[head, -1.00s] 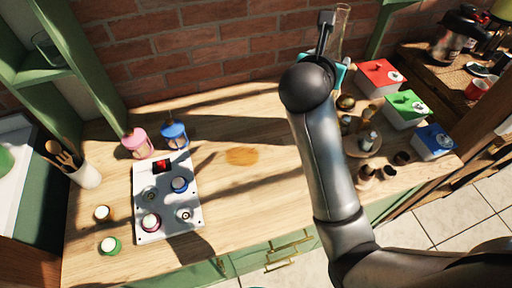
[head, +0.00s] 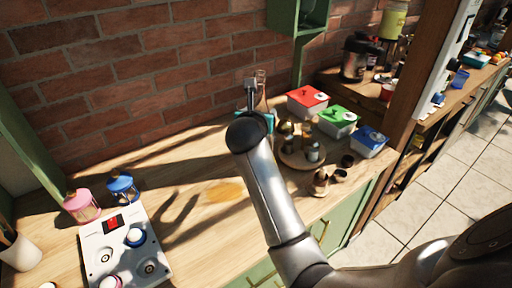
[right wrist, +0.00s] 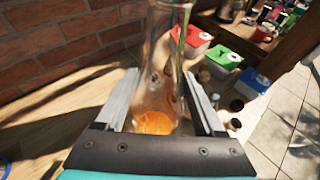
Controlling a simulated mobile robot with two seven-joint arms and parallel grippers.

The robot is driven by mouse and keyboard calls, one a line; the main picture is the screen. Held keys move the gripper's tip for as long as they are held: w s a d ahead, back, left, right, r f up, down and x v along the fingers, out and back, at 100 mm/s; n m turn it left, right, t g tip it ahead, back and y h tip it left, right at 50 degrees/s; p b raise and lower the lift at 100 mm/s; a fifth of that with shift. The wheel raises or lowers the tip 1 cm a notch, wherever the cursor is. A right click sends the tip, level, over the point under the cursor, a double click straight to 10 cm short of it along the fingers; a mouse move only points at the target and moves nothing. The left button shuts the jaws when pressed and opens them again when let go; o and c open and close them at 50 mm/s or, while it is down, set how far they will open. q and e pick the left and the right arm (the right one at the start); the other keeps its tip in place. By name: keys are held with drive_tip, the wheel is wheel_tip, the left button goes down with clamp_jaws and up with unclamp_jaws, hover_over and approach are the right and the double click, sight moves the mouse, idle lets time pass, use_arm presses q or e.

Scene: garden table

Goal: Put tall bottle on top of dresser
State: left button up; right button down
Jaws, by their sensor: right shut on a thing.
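My right gripper (head: 258,104) is shut on a tall clear glass bottle (head: 261,88), in front of the brick wall and above the back of the wooden counter. In the right wrist view the bottle (right wrist: 163,70) stands between the two grey fingers, with its neck running out of the top of the picture. An orange patch shows through its lower part. A green cabinet (head: 347,215) with a wooden top (head: 205,162) and drawer handles is below; I cannot tell whether it is the dresser. My left gripper is not in view.
Red (head: 307,100), green (head: 338,122) and blue (head: 369,141) lidded boxes stand right of my arm, beside a round tray (head: 290,160) of small bottles. A white panel (head: 122,252), pink lantern (head: 81,206) and blue lantern (head: 122,187) are at left. Shelves stand further right.

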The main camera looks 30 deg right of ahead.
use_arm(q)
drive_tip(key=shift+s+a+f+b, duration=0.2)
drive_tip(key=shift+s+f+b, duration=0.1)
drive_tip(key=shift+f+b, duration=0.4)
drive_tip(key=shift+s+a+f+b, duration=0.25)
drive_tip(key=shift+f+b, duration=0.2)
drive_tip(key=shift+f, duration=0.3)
use_arm(e)
drive_tip(key=shift+f, duration=4.55)
unclamp_jaws()
drive_tip(key=shift+f, duration=0.25)
